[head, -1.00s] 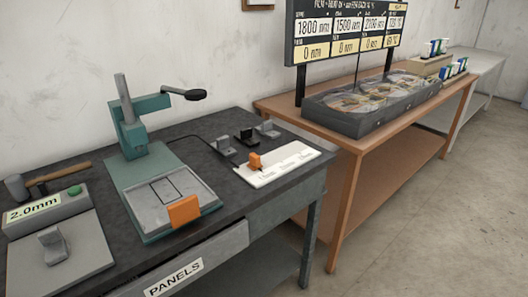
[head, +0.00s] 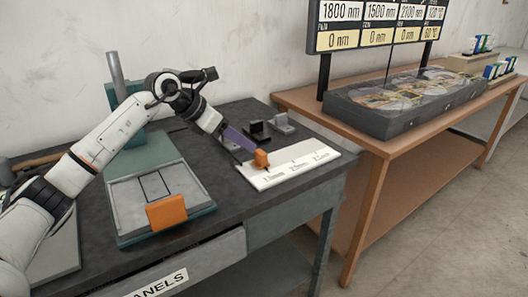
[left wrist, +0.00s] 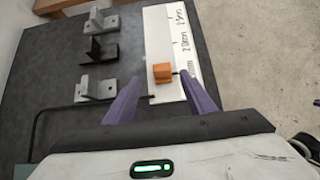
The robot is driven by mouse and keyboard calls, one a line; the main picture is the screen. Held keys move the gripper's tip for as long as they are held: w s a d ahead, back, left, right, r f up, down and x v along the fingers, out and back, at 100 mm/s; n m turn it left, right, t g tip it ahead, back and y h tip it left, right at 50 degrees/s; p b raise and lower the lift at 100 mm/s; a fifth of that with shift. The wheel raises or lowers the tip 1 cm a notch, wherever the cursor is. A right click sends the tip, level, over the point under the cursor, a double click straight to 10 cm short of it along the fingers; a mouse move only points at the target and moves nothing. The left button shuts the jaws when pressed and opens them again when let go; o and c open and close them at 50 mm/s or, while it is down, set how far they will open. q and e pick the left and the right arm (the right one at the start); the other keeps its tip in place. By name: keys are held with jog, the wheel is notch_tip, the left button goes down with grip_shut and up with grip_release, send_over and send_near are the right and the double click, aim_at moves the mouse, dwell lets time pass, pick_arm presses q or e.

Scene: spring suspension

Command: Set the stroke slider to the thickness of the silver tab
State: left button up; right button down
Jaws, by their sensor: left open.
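The orange slider knob (head: 261,158) stands at the left end of the white scale plate (head: 292,166), by the lowest mark; the wrist view shows 2.0mm and 2.5mm further along. My left gripper (head: 248,147) is open, reaching down at the knob. In the left wrist view the knob (left wrist: 162,73) sits between the purple fingers (left wrist: 160,78), closer to the right one; contact is unclear. A silver-grey tab on the gauge reading 2.0mm showed earlier; my left arm now hides it and the readout. My right gripper is out of view.
A black bracket (head: 258,132) and grey bracket (head: 283,124) stand behind the scale; the wrist view shows another grey bracket (left wrist: 95,90). A teal press (head: 158,190) with an orange block (head: 166,212) stands left. A brown table (head: 312,104) holds a disc tray (head: 402,103).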

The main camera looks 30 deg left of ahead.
aim_at(260, 152)
pick_arm(q)
jog(key=p+x, duration=0.1)
jog(key=x, duration=0.8)
jog(key=shift+d+f, duration=0.15)
jog(key=shift+d, duration=0.05)
jog(key=shift+c, duration=0.3)
